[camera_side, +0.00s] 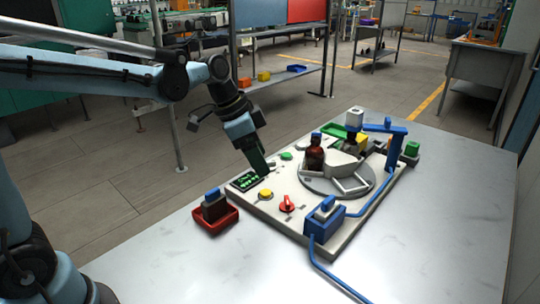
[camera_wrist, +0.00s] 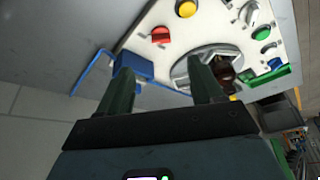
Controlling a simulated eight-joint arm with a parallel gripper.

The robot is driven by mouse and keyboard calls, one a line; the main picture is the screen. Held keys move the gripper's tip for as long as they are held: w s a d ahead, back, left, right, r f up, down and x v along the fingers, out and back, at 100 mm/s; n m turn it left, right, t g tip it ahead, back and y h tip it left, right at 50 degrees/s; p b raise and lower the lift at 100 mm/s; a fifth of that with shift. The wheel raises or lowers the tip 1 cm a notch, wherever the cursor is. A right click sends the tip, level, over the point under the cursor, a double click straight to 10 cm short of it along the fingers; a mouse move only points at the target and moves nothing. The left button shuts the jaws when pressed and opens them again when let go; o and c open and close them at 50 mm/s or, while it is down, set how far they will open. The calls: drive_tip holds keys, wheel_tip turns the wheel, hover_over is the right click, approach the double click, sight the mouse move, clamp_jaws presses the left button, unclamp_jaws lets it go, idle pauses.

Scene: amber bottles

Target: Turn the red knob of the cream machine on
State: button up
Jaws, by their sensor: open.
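The cream machine (camera_side: 262,210) is a flat board on the grey table. Its red knob (camera_side: 287,204) sits near the front edge, beside a yellow button (camera_side: 266,194). The red knob also shows in the wrist view (camera_wrist: 160,36), at upper centre, beyond the fingertips. My gripper (camera_side: 262,172) points down over the left part of the machine, near the display, apart from the knob. In the wrist view its two green fingers (camera_wrist: 163,80) are spread wide with nothing between them in grip. I cannot tell the exact height of the fingertips above the board.
An amber bottle (camera_side: 314,158) stands by the round turntable (camera_side: 318,186). A blue block with a cable (camera_side: 324,222) stands at the machine's front edge, and a blue arm (camera_side: 385,128) behind. A red tray (camera_side: 217,224) holds a dark, blue-topped item. The table's front right is clear.

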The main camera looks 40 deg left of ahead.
sight(286, 199)
drive_tip(key=shift+m, duration=0.5)
drive_tip(key=x, duration=1.3)
drive_tip(key=shift+w+d+r, duration=0.1)
drive_tip(key=shift+w+d, duration=0.15)
drive_tip(key=shift+w, duration=0.15)
drive_tip(key=c, duration=1.1)
drive_tip(key=shift+o, duration=0.2)
